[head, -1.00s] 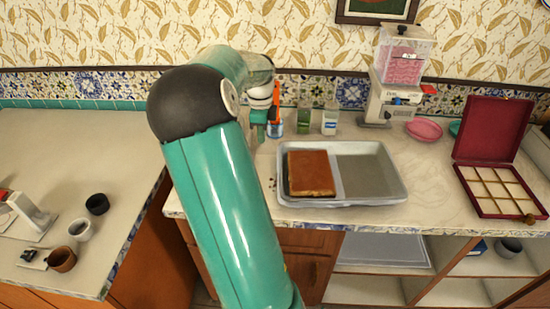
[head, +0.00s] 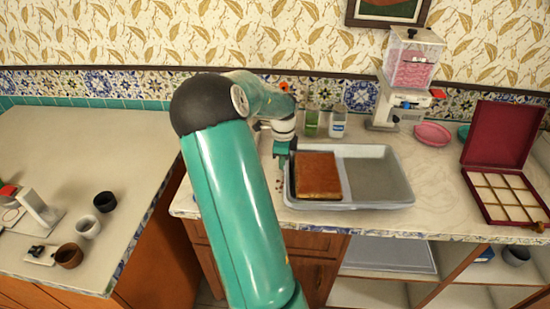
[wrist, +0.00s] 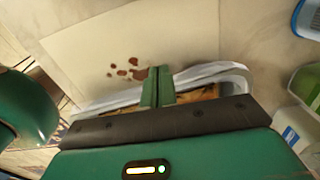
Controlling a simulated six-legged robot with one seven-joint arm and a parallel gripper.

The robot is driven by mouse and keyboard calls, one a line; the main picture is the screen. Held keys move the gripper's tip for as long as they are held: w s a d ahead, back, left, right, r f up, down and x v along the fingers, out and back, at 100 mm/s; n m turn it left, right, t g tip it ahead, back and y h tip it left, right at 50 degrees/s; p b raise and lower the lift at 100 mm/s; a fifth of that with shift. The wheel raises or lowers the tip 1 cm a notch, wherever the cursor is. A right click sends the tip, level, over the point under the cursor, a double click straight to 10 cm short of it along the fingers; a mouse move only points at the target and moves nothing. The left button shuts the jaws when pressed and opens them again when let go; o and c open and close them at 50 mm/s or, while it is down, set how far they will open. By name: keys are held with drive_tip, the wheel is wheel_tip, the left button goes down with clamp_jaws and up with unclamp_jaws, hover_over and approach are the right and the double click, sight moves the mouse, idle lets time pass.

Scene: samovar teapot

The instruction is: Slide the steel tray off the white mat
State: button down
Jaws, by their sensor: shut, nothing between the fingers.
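The steel tray (head: 402,190) lies on the counter. It has two compartments, with a brown block (head: 318,175) in the left one and the right one empty. In the wrist view the tray's rim (wrist: 225,76) runs behind my fingers. The white mat (wrist: 75,55) is a flat pale sheet with several red-brown spots, partly hidden by the tray and my gripper. My gripper (head: 282,163) is shut and empty, pointing down at the tray's left end. In the wrist view its fingertips (wrist: 158,85) overlap the rim; I cannot tell whether they touch.
Bottles (head: 338,121) stand behind the tray. A dispenser with pink contents (head: 410,70) and a pink bowl (head: 433,134) are at the back right. An open red box (head: 500,150) stands right. Cups (head: 88,226) sit on the left counter. Some counter right of the tray is clear.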

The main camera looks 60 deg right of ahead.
sight(321, 168)
drive_tip(key=shift+s, duration=0.15)
drive_tip(key=s+d, duration=0.1)
drive_tip(key=s, duration=0.2)
drive_tip(key=s+d, duration=0.2)
drive_tip(key=s, duration=0.2)
drive_tip(key=s+d, duration=0.2)
drive_tip(key=s, duration=0.2)
drive_tip(key=shift+s+d, duration=0.1)
